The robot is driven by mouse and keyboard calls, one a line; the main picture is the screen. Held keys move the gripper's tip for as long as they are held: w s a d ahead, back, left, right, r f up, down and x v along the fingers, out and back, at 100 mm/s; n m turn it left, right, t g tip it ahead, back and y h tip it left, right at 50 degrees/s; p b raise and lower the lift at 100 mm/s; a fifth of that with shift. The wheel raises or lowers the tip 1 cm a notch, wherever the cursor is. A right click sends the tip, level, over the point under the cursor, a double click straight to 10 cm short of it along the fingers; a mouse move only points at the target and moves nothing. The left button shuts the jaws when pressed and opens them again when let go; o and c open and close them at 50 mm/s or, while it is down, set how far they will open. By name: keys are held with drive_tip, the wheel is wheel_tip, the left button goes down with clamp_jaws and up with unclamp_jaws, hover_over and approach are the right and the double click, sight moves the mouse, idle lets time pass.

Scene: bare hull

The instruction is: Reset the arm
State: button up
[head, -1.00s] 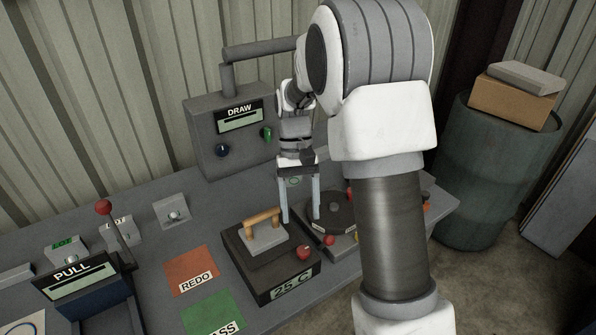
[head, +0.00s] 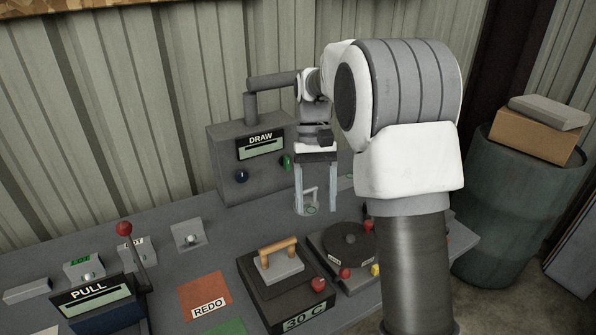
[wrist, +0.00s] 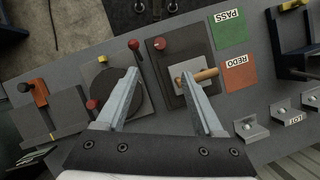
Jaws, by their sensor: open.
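My gripper (head: 316,209) is open and empty, pointing down above the workbench behind the round dark plate. In the wrist view the spread fingers of my gripper (wrist: 162,72) frame the gap between the round dark plate (wrist: 101,90) and the box with a wooden handle (wrist: 164,92). In the head view the handled box (head: 256,293) reads "30 C" and lies to the front left of my gripper. My arm reaches in from the right and hides part of the bench.
A box marked DRAW (head: 222,145) with a pipe on top stands at the back. A PULL unit (head: 105,308) with a red-knobbed lever is at the left. A red REDO mat (head: 203,290) lies in the middle. A drum (head: 510,230) bearing boxes stands at the right.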

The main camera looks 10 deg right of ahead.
drive_tip(key=s+r+t, duration=0.4)
drive_tip(key=s+r, duration=0.4)
drive_tip(key=s, duration=0.1)
drive_tip(key=s+f+n+t, duration=0.1)
drive_tip(key=s+t, duration=0.5)
drive_tip(key=s, duration=0.6)
drive_tip(key=shift+s+a, duration=0.4)
